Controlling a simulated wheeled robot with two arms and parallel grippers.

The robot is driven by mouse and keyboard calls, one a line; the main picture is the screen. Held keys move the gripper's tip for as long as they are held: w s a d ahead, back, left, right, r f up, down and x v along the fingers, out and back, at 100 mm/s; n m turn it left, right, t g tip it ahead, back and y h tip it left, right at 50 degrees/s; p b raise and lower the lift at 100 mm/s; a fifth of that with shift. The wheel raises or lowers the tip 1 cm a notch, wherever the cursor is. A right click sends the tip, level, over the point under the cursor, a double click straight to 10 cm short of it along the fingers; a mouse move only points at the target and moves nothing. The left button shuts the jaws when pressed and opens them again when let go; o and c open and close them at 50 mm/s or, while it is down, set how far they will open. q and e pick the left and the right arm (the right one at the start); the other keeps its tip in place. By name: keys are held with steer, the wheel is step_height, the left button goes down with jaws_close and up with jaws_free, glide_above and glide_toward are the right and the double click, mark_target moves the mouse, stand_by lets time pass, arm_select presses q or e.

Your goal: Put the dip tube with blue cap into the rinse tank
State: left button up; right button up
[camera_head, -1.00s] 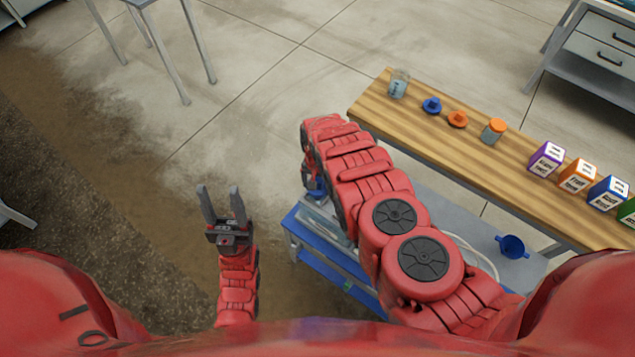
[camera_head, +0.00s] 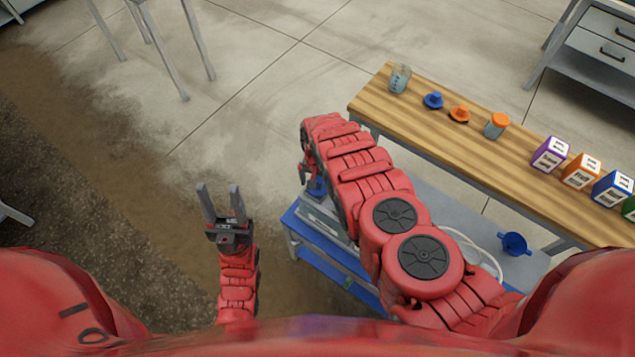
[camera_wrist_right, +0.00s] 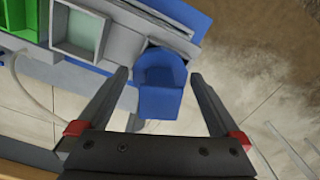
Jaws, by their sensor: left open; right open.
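A blue cap-like piece (camera_wrist_right: 160,88), apparently the dip tube's cap, lies between and beyond my right gripper's fingertips in the right wrist view. It is at the edge of a grey fixture on the blue cart; any tube under it is hidden. In the head view a bit of blue (camera_head: 317,187) shows beside my right arm. My right gripper (camera_wrist_right: 160,75) is open, with no visible grip on the cap. My left gripper (camera_head: 219,188) is open and empty over the floor. A green compartment (camera_wrist_right: 22,28) and a pale grey one (camera_wrist_right: 78,32) show; I cannot tell which is the rinse tank.
The blue cart (camera_head: 335,262) is partly hidden by my right arm. A blue funnel-like cup (camera_head: 514,244) sits on its right. A wooden bench (camera_head: 440,120) behind holds jars, blue and orange caps, and several labelled boxes. Floor left of the cart is clear.

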step_height(320, 180, up, 12)
steer(key=shift+f+b, duration=0.15)
steer(key=shift+b, duration=1.1)
step_height(320, 180, up, 6)
steer(key=p, duration=0.4)
steer(key=shift+f, duration=0.2)
steer(key=shift+f, duration=0.1)
